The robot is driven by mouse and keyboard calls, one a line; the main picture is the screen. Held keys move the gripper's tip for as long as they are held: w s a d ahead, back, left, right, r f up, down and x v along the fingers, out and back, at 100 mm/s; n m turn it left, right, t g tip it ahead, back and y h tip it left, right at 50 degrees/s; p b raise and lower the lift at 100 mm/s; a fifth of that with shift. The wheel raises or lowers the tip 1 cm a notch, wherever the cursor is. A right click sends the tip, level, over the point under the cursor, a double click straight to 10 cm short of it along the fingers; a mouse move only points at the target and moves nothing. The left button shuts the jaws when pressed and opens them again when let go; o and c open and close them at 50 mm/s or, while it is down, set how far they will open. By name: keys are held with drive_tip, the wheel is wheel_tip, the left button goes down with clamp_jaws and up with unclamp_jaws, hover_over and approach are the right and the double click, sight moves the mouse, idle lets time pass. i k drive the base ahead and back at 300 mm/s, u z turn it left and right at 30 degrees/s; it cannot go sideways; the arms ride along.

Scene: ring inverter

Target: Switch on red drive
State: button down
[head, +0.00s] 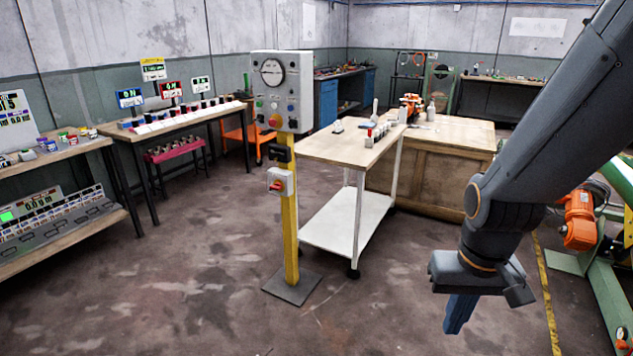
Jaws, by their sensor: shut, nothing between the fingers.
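A red-framed display (171,90) stands at the back of the left workbench (205,113), between a blue-framed display (129,98) and a green-framed one (200,85). Small white and dark units sit in a row in front of them; their switches are too small to make out. A grey control box (281,90) with a dial, buttons and an orange-red knob tops a yellow post (290,230). A lower box carries a red rotary switch (277,184). My gripper (458,316) is shut and empty, pointing down at the right, well apart from the post and the workbench.
A white trolley (345,222) with items on its wooden top stands behind the post. A wooden cabinet (430,182) is beside it. A green frame with an orange motor (580,218) is at the right. Another bench (62,152) is at far left. The front floor is clear.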

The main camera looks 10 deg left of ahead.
sight(278, 186)
drive_tip(key=u, duration=0.05)
drive_tip(key=i, duration=1.15)
drive_tip(key=u, duration=0.45)
